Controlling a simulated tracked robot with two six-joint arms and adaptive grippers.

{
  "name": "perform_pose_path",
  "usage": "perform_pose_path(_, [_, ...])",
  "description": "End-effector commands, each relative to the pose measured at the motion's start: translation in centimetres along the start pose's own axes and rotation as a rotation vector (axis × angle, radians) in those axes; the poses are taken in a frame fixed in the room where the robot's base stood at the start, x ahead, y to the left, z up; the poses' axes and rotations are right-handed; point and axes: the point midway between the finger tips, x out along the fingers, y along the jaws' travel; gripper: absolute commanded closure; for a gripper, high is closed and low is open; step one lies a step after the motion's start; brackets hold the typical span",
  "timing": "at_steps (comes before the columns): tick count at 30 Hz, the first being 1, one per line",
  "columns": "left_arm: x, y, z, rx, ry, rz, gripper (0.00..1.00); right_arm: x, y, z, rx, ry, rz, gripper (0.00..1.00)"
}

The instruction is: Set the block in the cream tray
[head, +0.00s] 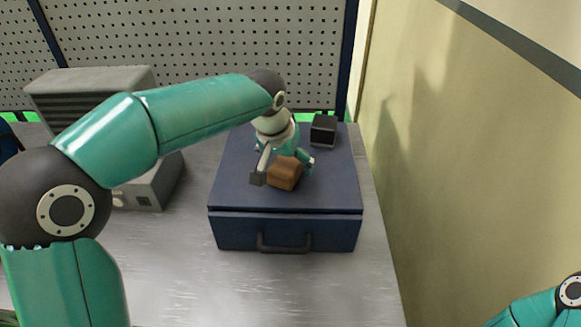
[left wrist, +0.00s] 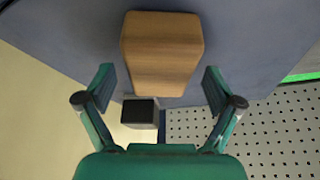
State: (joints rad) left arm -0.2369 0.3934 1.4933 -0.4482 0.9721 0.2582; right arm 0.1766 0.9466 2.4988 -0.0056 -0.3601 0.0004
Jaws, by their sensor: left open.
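A brown wooden block (head: 285,173) sits on top of the blue toolbox (head: 232,185) in the head view. In the left wrist view the block (left wrist: 162,50) is large at the top middle, in front of the fingertips. My left gripper (head: 284,170) is open and reaches over the block, with one finger on each side of it in the head view. In the left wrist view the gap between the left fingers (left wrist: 158,84) is wide, and neither finger visibly touches the block. I see no cream tray in either view. My right gripper is out of view.
A small dark box (head: 324,130) stands at the back right of the toolbox top. A grey machine (head: 150,185) is at the left, partly behind my left arm. A perforated panel (head: 200,40) stands behind, and a yellowish wall (head: 460,150) closes the right side.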

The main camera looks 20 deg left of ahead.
Motion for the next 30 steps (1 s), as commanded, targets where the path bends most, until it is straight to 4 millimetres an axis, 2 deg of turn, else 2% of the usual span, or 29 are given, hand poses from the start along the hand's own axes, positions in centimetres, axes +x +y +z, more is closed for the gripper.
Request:
perform_pose_path(3, [0.52, -0.02, 0.04, 0.000, -0.001, 0.000, 0.08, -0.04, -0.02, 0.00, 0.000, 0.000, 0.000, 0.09])
perform_pose_path(30, [0.94, -0.11, 0.24, -0.001, 0.001, -0.001, 0.08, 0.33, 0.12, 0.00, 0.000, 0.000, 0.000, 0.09])
